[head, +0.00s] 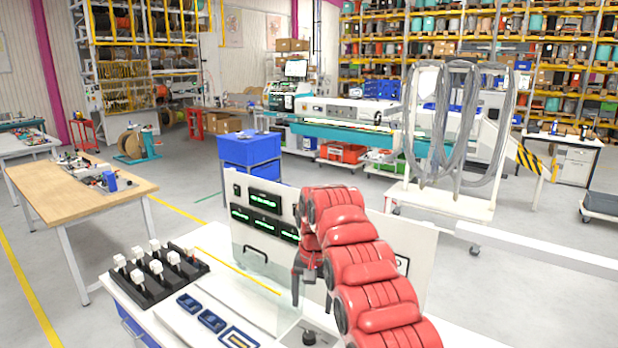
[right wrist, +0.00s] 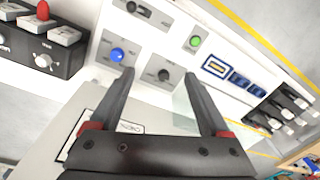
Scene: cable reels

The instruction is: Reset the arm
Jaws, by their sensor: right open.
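My right arm is red and padded and comes in from the bottom right in the head view. Its gripper (head: 311,290) hangs over the white workbench in front of the panel with green displays (head: 264,211). In the right wrist view my right gripper (right wrist: 158,82) is open, with two dark fingers apart and nothing between them. Beyond the fingers is a control panel with a blue button (right wrist: 117,55), a black knob (right wrist: 164,75) and a green button (right wrist: 195,41). My left gripper is not in view.
A black rack with several white connectors (head: 154,268) stands on the bench's left side, beside blue-framed sockets (head: 211,320). A wooden table (head: 75,204) stands at the left. A white cart with hanging grey cables (head: 440,196) stands behind the bench. Floor between them is clear.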

